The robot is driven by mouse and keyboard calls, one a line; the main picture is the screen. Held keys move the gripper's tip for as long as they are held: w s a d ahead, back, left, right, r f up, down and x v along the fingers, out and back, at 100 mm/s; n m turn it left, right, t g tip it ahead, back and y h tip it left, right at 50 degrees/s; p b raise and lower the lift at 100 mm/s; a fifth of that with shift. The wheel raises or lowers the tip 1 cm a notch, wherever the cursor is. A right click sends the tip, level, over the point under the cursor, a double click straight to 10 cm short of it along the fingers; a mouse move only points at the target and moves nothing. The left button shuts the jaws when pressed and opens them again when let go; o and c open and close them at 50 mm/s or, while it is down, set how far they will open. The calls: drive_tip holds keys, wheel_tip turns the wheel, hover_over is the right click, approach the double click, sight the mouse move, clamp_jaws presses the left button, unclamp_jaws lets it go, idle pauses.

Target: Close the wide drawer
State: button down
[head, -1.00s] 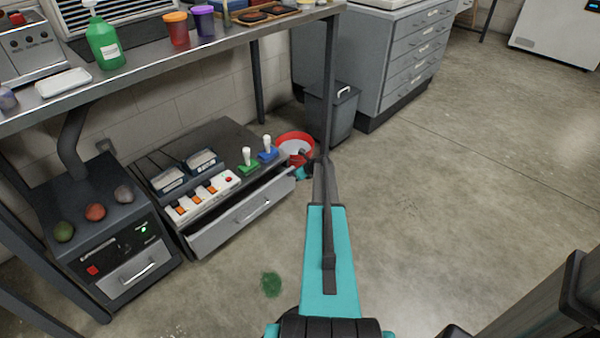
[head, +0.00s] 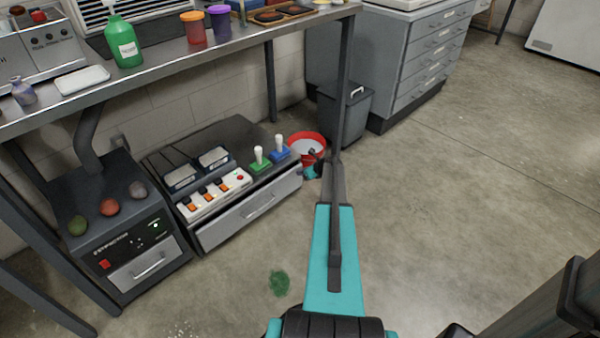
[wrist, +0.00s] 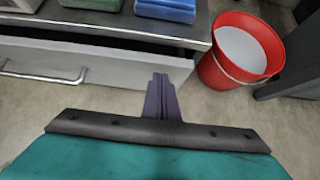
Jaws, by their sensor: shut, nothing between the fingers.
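The wide drawer (head: 235,220) is the grey drawer in the low cabinet (head: 237,133) under the bench. Its front, with a long bar handle (head: 260,206), stands slightly out from the cabinet, and a narrow gap shows along its top. In the wrist view the drawer front (wrist: 115,69) crosses the upper left, with its handle (wrist: 40,76) at the left. My gripper (wrist: 161,78) is shut and empty, its tips at the drawer front near the right end. I cannot tell whether they touch. In the head view my gripper (head: 313,167) is small and partly hidden by my arm.
A red bucket (head: 304,138) stands just right of the cabinet, close to my gripper; it also shows in the wrist view (wrist: 216,74). A grey bin (head: 345,112) and a bench leg (head: 344,85) are behind. A control box (head: 118,235) stands left. Floor at right is clear.

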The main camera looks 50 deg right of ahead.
drive_tip(key=s+f+p+v, duration=0.1)
drive_tip(key=p+v, duration=0.1)
drive_tip(key=v, duration=1)
drive_tip(key=shift+s+p, duration=0.2)
drive_tip(key=shift+p, duration=0.1)
drive_tip(key=shift+a+f, duration=0.1)
drive_tip(key=shift+f, duration=0.05)
